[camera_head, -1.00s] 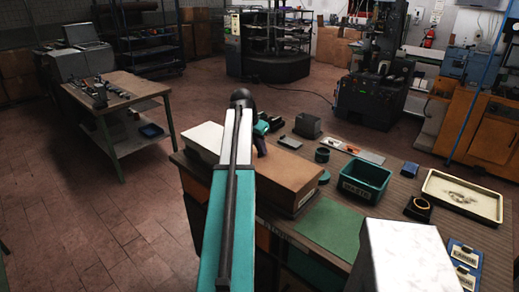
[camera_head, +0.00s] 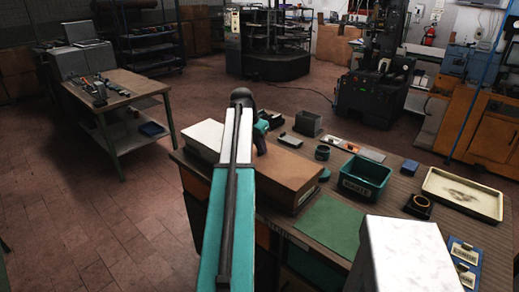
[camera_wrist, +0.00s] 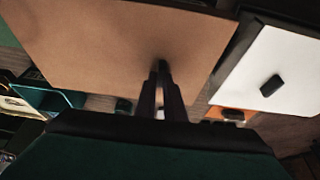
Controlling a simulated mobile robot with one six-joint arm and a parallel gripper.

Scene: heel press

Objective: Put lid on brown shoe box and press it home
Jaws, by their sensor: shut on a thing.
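The brown shoe box lid (camera_head: 292,174) lies level over its box at the near left of the bench. It fills the upper left of the wrist view (camera_wrist: 110,45). My gripper (camera_wrist: 160,72) has its fingers close together at the lid's middle, on a small dark grip that they mostly hide. In the head view my arm covers part of the lid, and my gripper (camera_head: 259,146) shows only in part. The box is mostly hidden, so I cannot tell whether the lid is fully down.
A white-topped box (camera_head: 205,136) with a black knob (camera_wrist: 270,86) stands left of the brown one. A green mat (camera_head: 328,226), a teal bin (camera_head: 358,189), a cream tray (camera_head: 461,195) and a grey open box (camera_head: 308,124) share the bench. A white block (camera_head: 405,255) stands at the near right.

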